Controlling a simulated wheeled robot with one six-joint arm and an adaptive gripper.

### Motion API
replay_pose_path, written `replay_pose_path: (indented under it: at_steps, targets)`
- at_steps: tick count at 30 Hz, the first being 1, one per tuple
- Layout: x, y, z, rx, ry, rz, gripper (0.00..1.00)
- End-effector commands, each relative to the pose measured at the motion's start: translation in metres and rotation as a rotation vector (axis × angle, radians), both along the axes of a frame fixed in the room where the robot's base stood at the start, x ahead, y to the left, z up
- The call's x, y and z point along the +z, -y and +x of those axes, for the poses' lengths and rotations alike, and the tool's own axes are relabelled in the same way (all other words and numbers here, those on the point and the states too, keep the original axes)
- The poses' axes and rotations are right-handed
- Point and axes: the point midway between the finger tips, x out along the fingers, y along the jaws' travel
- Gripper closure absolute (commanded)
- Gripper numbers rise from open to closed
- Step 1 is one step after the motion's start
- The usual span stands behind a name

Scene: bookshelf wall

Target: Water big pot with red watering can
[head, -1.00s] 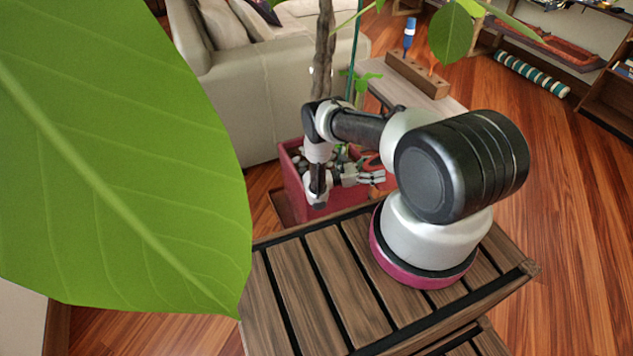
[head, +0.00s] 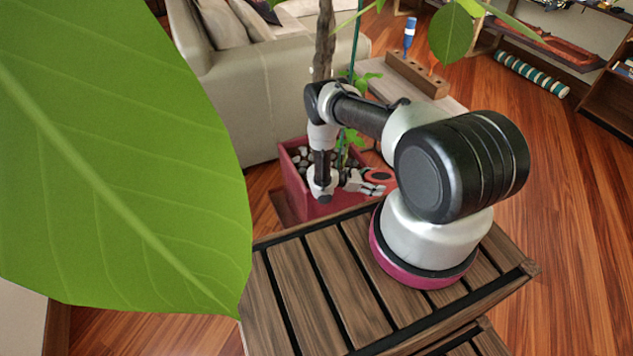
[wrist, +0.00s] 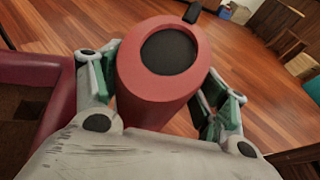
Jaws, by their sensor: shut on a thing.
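The red watering can (wrist: 135,88) is between the fingers of my gripper (wrist: 163,92) in the wrist view, with its round dark opening facing the camera. My gripper is shut on it. In the head view a small part of the can (head: 381,176) shows at my gripper (head: 372,183), mostly hidden by the arm. The big pot (head: 296,190) is a dark red square planter with stones and a tall plant stem, just left of and behind my gripper. Its red rim (wrist: 62,110) shows at the left of the wrist view. The can appears beside the pot; its spout is not clear.
A large green leaf (head: 120,170) covers the left of the head view. A beige sofa (head: 235,100) stands behind the pot. A low table (head: 440,102) with a wooden block (head: 418,74) is behind my arm. Wooden floor (head: 560,200) is open at right.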

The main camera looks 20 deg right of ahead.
Motion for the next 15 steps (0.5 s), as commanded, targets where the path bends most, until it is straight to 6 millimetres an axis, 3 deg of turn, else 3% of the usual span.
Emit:
replay_pose_path:
  at_steps: [15]
  targets:
    - [0.029,0.050,-0.027,-0.004,-0.001,-0.002,0.76]
